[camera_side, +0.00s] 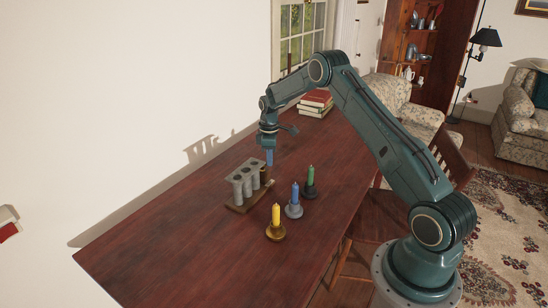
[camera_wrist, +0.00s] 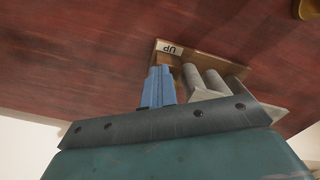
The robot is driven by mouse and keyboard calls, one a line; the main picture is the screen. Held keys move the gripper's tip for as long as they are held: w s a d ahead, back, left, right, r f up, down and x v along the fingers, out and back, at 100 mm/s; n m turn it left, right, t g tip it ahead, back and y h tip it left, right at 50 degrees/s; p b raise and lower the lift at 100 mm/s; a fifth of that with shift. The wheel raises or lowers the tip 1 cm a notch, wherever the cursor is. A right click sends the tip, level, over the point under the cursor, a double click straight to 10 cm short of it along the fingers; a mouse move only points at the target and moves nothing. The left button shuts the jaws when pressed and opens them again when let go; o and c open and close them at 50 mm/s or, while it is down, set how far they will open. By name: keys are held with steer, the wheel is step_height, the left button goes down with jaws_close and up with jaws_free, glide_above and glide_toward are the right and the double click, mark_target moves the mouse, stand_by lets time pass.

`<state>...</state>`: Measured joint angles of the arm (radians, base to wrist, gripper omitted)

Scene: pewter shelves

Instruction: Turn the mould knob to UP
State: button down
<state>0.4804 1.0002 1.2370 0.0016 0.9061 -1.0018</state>
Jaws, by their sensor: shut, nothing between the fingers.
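The candle mould (camera_side: 245,184) is a rack of several grey tubes on a wooden base, standing on the table. A small pale part (camera_side: 271,183) at its right end may be the knob, but it is too small to read its setting. My gripper (camera_side: 269,163) points down just above that end, its blue fingers shut and empty. In the wrist view, my fingers (camera_wrist: 160,72) reach over the wooden base beside the grey tubes (camera_wrist: 205,79). A label reading UP (camera_wrist: 170,49) appears upside down on the base. I cannot make out the knob there; the fingers may hide it.
Yellow (camera_side: 276,216), blue (camera_side: 295,195) and green (camera_side: 310,178) candles stand in holders to the right of the mould. A stack of books (camera_side: 316,102) lies at the table's far end. The table's near part (camera_side: 190,260) is clear.

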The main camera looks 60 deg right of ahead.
steer(key=shift+w+a, duration=0.3)
steer(key=shift+w, duration=0.1)
stand_by(0.7)
steer(key=shift+s+a, duration=0.1)
stand_by(0.4)
steer(key=shift+s, duration=0.1)
steer(key=shift+s+d, duration=0.25)
stand_by(0.4)
steer(key=shift+r, duration=0.15)
steer(key=shift+r, duration=2.9)
